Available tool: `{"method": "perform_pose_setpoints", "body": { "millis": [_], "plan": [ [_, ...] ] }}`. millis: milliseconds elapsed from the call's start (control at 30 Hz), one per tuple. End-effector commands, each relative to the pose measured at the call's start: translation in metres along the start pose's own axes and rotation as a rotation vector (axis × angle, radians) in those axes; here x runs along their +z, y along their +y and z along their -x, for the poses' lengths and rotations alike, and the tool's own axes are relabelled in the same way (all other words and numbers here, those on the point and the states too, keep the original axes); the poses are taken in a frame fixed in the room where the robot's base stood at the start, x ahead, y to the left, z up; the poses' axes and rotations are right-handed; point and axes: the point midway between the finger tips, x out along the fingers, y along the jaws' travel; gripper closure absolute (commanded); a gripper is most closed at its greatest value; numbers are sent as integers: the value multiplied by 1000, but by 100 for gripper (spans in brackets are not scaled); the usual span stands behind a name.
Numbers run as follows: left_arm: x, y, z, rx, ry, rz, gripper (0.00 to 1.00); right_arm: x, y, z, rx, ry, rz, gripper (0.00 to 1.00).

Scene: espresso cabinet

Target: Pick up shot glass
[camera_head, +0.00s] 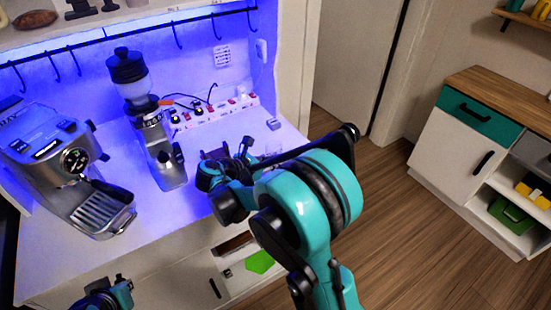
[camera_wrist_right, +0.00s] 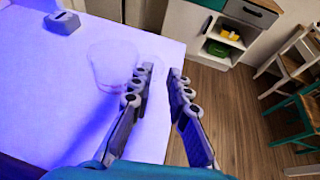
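A clear, faint shot glass (camera_wrist_right: 108,64) stands on the white counter near its edge in the right wrist view. My right gripper (camera_wrist_right: 160,70) is open and empty, with its two fingers apart. The glass is left of the left finger and partly overlapped by it in that view; whether they touch I cannot tell.
An espresso machine (camera_head: 65,165) and a grinder (camera_head: 150,125) stand on the counter (camera_head: 165,215). A power strip (camera_head: 215,112) lies at the back. A small grey block (camera_wrist_right: 64,22) sits beyond the glass. Beyond the counter's edge is wooden floor (camera_head: 390,220).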

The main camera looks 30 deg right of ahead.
Motion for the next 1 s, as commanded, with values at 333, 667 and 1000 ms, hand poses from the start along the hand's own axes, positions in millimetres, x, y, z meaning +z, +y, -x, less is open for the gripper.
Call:
{"method": "perform_pose_setpoints", "body": {
  "millis": [333,667,1000],
  "plan": [
    [4,0,-6,0,0,0,100,0,0,-21,1,1,-1,83],
    [4,0,-6,0,0,0,100,0,0,-20,1,1,-1,100],
    [1,0,-1,0,0,0,100,10,0,-16,1,1,-1,100]
  ]
}}
